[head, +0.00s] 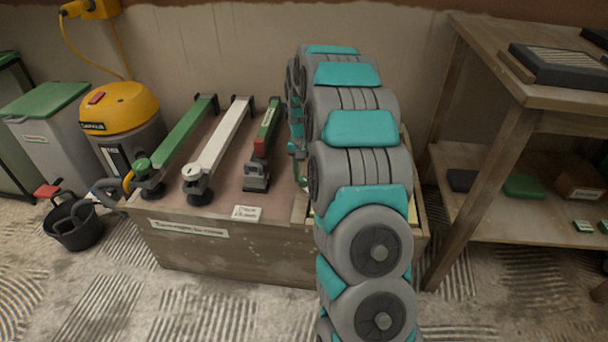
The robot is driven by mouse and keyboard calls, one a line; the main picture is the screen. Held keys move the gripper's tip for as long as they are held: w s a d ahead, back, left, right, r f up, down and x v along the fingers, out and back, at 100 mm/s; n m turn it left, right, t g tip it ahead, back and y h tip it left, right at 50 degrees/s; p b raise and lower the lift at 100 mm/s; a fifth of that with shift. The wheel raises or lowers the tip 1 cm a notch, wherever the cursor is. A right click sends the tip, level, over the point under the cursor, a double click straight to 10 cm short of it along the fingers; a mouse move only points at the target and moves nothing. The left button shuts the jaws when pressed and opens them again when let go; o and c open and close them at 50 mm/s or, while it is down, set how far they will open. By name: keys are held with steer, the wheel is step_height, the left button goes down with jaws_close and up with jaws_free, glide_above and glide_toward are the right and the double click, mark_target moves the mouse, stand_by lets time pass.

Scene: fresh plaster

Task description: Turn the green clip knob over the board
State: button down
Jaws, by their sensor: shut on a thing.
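My grey and teal arm rises through the middle right and bends down at its far end, over the right part of the wooden bench box (240,252). My gripper is hidden behind the arm, so its jaws and anything in them do not show. I cannot make out a clip knob or a board for certain. A pale edge, perhaps of a board, shows just left of the arm at the box's front. A small green knob (143,163) sits on the near end of a long green tool (185,136), well left of my arm.
A white long tool (224,137) and a shorter green and red tool (264,140) lie left of my arm, beside a small label card (246,213). A yellow vacuum (122,108) and black bucket (78,232) stand left. A wooden shelf (482,150) stands close on the right.

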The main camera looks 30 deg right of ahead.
mark_target(303, 178)
steer(key=n, duration=0.4)
steer(key=shift+n, duration=0.3)
steer(key=shift+n+p, duration=0.35)
steer(key=shift+n, duration=2.15)
steer(key=c, duration=0.5)
jaws_free()
step_height(303, 178, up, 8)
steer(key=shift+a+f, duration=0.1)
